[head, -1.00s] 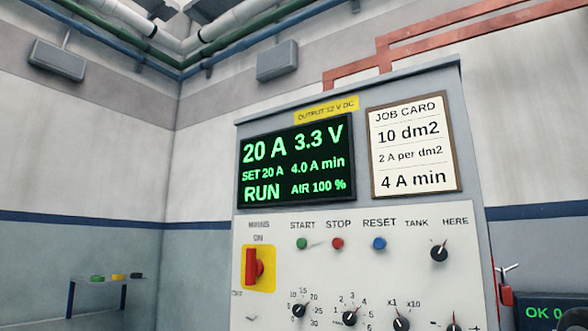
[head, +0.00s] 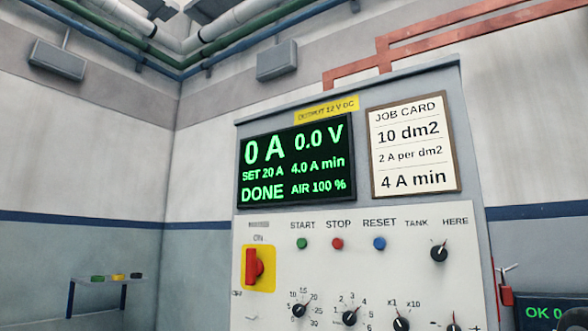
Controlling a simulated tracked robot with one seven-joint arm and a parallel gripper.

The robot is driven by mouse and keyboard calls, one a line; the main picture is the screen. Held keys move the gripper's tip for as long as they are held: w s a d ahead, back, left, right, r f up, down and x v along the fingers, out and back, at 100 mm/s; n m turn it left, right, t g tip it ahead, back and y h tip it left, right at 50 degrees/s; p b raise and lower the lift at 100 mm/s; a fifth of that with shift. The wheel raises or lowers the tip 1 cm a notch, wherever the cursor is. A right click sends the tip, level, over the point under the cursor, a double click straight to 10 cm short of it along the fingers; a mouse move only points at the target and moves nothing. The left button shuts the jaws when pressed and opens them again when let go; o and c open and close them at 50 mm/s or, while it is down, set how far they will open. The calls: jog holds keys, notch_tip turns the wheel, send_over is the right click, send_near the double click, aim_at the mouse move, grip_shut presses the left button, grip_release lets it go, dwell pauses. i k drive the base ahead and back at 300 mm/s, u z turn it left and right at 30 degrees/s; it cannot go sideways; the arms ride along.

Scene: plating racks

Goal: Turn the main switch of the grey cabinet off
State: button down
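The grey cabinet (head: 350,90) stands at centre right in the head view. Its main switch (head: 254,267) is a red handle on a yellow plate at the left of the white panel. The handle stands upright, toward the ON label above it; the OFF label is at lower left. The dark display (head: 297,158) reads 0 A, 0.0 V, SET 20 A, 4.0 A min, DONE, AIR 100 %. My gripper is not in view.
Green START (head: 302,243), red STOP (head: 338,243) and blue RESET (head: 379,243) buttons sit right of the switch, with several black knobs. A job card (head: 414,147) is above. A small table (head: 104,281) stands at far left.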

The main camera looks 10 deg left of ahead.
aim_at(255, 266)
jog(key=u, duration=1.5)
jog(key=i, duration=0.5)
jog(key=u, duration=0.1)
